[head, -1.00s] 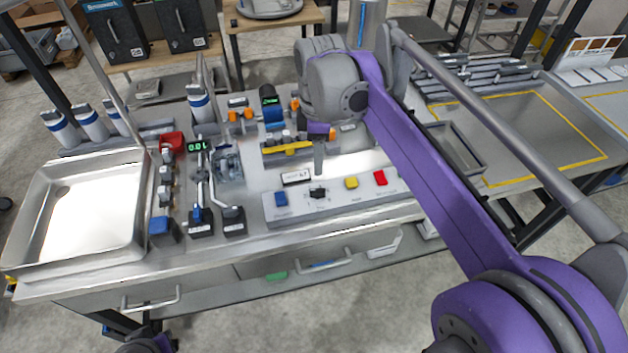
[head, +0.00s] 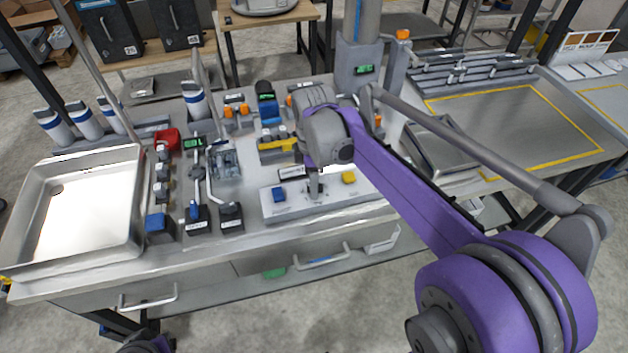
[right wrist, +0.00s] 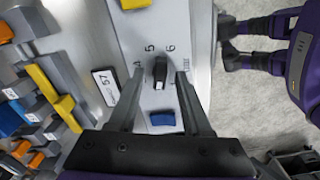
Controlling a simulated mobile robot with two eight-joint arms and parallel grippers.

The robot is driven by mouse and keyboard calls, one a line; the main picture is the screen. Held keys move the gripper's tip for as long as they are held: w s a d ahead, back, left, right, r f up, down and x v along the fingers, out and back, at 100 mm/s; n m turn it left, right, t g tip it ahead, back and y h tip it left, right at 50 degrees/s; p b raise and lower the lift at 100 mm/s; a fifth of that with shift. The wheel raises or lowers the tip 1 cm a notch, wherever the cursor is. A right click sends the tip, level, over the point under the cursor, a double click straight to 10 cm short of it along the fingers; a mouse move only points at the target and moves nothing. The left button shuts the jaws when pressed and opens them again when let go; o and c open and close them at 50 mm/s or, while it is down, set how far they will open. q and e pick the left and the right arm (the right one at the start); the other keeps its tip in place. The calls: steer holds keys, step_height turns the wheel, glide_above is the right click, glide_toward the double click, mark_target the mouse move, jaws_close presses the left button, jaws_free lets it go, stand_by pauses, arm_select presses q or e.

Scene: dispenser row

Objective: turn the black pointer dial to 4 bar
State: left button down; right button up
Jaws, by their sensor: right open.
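The black pointer dial (right wrist: 160,72) stands on the light panel (right wrist: 190,18) in the right wrist view, with printed numbers around it; 5 and 6 are readable on its upper side. Its raised grip runs roughly up and down in that view, but I cannot tell exactly which mark it points at. My right gripper (right wrist: 161,73) is open, with one finger on each side of the dial and gaps visible. In the head view my right gripper (head: 315,190) is over the panel and hides most of the dial. My left gripper is not in view.
A blue button (head: 279,193) and a yellow button (head: 349,177) flank the dial on the panel. A small label plate (right wrist: 105,87) lies beside the panel. A yellow bar fixture (head: 278,144) stands behind. A steel tray (head: 50,262) is at the left.

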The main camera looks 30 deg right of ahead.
jaws_close()
stand_by(0.5)
steer(key=m, duration=0.4)
steer(key=shift+m, duration=0.4)
steer(key=m, duration=0.5)
steer(key=shift+w+d+m, duration=0.1)
steer(key=shift+m, duration=0.2)
steer(key=m, duration=0.9)
steer(key=shift+d, duration=0.1)
steer(key=shift+m, duration=0.3)
